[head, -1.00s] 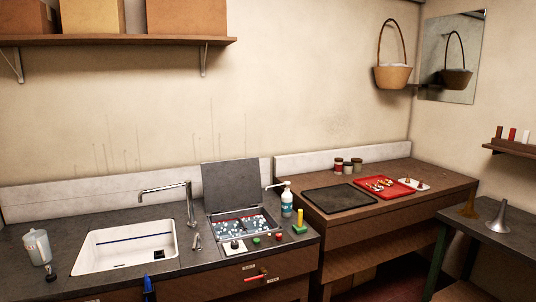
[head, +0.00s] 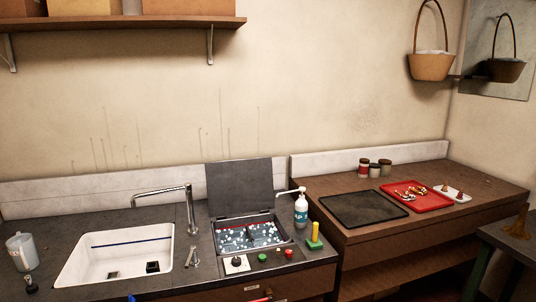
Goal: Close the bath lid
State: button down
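The bath is set into the dark counter to the right of the sink. Its dark grey lid (head: 240,187) stands open, raised upright at the back edge of the bath. The bath basin (head: 249,235) shows bluish contents with many white bubbles or beads and a divider across it. A red line runs along its back inner wall. My gripper is not in the head view.
A white sink (head: 115,250) with a tall faucet (head: 188,205) is left of the bath. A pump bottle (head: 301,210) stands close at the bath's right. A black knob (head: 237,262), green button (head: 262,257) and red button (head: 289,253) sit in front. A dark mat (head: 363,208) lies right.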

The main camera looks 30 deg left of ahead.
aim_at(240, 185)
jog(key=u, duration=0.25)
jog(key=i, duration=0.55)
jog(key=u, duration=0.75)
jog(key=i, duration=0.55)
jog(key=u, duration=0.4)
